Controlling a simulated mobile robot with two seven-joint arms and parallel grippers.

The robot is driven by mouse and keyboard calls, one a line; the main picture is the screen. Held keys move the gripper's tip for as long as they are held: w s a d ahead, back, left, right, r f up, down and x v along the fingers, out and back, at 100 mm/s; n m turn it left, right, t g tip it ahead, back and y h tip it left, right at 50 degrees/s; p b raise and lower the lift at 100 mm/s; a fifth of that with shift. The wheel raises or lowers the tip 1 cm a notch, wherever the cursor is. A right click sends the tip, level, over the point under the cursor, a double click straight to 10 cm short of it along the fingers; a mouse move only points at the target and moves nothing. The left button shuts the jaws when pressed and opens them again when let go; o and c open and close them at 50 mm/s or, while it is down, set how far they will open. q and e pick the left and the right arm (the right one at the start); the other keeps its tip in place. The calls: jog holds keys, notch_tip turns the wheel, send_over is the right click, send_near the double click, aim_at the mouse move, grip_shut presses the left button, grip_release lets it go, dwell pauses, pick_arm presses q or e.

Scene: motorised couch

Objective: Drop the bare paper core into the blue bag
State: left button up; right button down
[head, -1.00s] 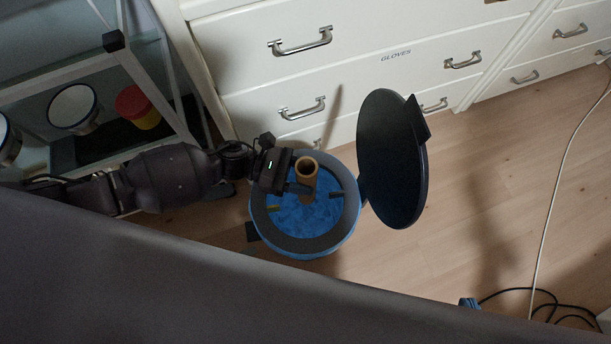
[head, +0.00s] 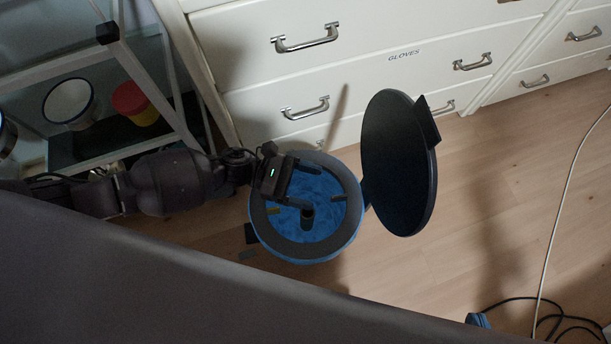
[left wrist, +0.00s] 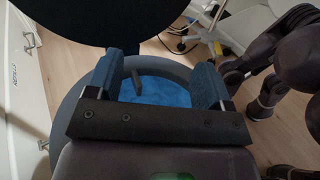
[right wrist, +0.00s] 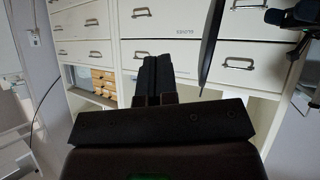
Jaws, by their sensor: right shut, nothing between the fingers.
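The paper core (head: 307,217) is a short tube, now dark in shadow, inside the round bin lined with the blue bag (head: 325,188). It stands or leans there; its exact tilt is hard to tell. My left gripper (head: 298,188) is over the bin's left part, open and apart from the core. In the left wrist view the two blue-grey fingers (left wrist: 155,80) are wide apart, with the blue bag (left wrist: 170,92) and the dark core (left wrist: 140,77) below between them. My right gripper (right wrist: 154,75) shows only in its wrist view, shut and empty.
The bin's dark round lid (head: 398,163) stands open at the right of its rim (head: 262,230). White drawers (head: 300,70) stand behind. A metal-framed shelf (head: 145,75) with cups is at the left. Wooden floor (head: 500,210) is free at the right; a cable (head: 565,200) crosses it.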

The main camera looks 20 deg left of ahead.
pick_arm(q)
jog(key=shift+a, duration=0.15)
jog(key=a, duration=1)
jog(key=shift+a+r+p, duration=0.3)
jog(key=shift+p, duration=0.05)
pick_arm(e)
jog(key=shift+a, duration=0.1)
jog(key=shift+r, duration=0.1)
